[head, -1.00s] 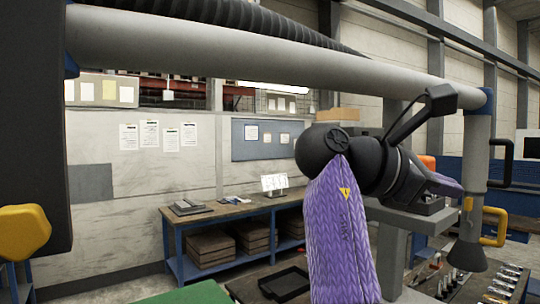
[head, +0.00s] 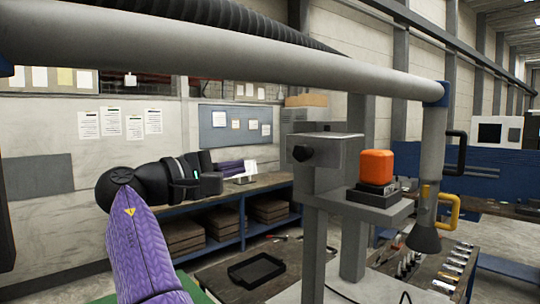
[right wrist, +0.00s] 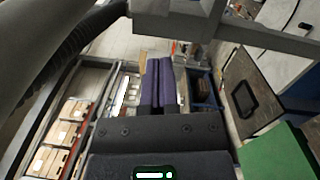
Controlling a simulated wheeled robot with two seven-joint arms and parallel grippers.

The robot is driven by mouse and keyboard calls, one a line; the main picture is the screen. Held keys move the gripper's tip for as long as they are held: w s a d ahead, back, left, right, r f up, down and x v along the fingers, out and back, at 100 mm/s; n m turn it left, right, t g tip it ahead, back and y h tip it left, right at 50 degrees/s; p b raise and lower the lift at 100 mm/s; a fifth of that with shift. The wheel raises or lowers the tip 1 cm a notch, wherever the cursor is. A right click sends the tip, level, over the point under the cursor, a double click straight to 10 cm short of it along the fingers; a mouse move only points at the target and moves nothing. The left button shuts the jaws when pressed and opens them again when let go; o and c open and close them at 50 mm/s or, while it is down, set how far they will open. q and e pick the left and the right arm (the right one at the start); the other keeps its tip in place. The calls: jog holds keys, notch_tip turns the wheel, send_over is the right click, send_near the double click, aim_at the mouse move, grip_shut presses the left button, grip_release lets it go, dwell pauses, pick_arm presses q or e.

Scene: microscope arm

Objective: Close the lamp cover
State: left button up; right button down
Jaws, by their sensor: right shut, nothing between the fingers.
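A grey box (head: 340,165) on posts stands right of centre in the head view, probably the lamp housing. Its flat grey top plate (head: 325,135), likely the cover, lies level across it with no gap that I can see. My left gripper is not in view.
A thick grey pipe (head: 220,55) crosses above and ends in a hanging arm with a black cone (head: 424,238). An orange block (head: 377,166) sits on a shelf right of the box. A workbench (head: 255,185) stands behind. A black tray (head: 256,268) lies below.

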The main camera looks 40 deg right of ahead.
aim_at(322, 149)
jog(key=s+d+r+p, duration=0.1)
jog(key=s+d+p, duration=0.1)
jog(key=d, duration=0.5)
jog(key=shift+s+d+r, duration=0.15)
jog(key=shift+s+r, duration=0.05)
jog(key=shift+s, duration=0.55)
